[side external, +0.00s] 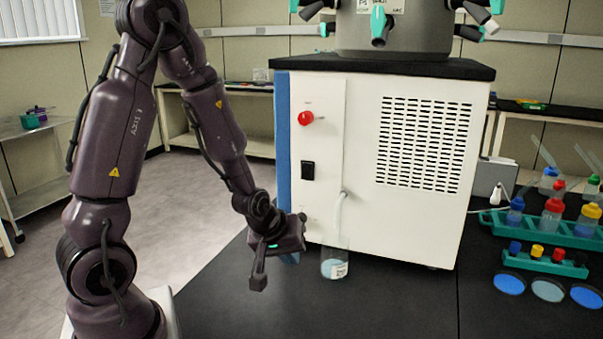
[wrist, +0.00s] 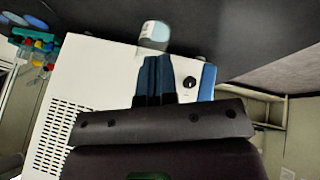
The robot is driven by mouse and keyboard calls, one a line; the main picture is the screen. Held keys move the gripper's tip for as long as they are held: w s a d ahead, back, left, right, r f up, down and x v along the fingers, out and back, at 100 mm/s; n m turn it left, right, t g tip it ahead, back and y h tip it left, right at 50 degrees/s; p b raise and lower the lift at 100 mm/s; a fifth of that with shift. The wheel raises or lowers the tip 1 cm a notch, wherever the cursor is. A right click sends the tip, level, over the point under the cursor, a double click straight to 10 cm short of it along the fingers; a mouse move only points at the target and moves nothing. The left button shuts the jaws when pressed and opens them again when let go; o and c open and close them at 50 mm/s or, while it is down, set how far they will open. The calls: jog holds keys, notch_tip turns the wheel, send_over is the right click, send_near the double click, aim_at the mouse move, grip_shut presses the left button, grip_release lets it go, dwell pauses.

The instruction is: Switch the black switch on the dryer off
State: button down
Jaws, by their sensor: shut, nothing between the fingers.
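The white dryer (side external: 415,222) stands on the black bench. Its black rocker switch (side external: 307,170) is on the left part of the front panel, below a red knob (side external: 307,118). Whether the switch is on or off is too small to tell. My gripper (side external: 258,282) is in front of the panel's lower left, below the switch and apart from it. It is shut and empty, pointing down. In the wrist view the shut fingers (wrist: 157,78) lie over the dryer front (wrist: 95,62); I cannot make out the switch there.
A beaker (side external: 335,265) with a tube in it stands at the dryer's foot, right of my gripper; it also shows in the wrist view (wrist: 154,35). A small black knob (wrist: 190,82) is on the panel. Bottle racks (side external: 545,228) stand at the right.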

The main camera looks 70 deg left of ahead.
aim_at(305, 168)
jog(key=w+a+n+t+y, duration=0.1)
jog(key=a+n+t+y, duration=0.4)
jog(key=a+n+y, duration=0.5)
notch_tip(305, 168, up, 7)
jog(key=n+t+y, duration=0.1)
jog(key=n+t, duration=0.2)
jog(key=n, duration=0.2)
jog(key=shift+d+f+y, duration=0.2)
jog(key=shift+y, duration=0.1)
jog(key=x, duration=1.4)
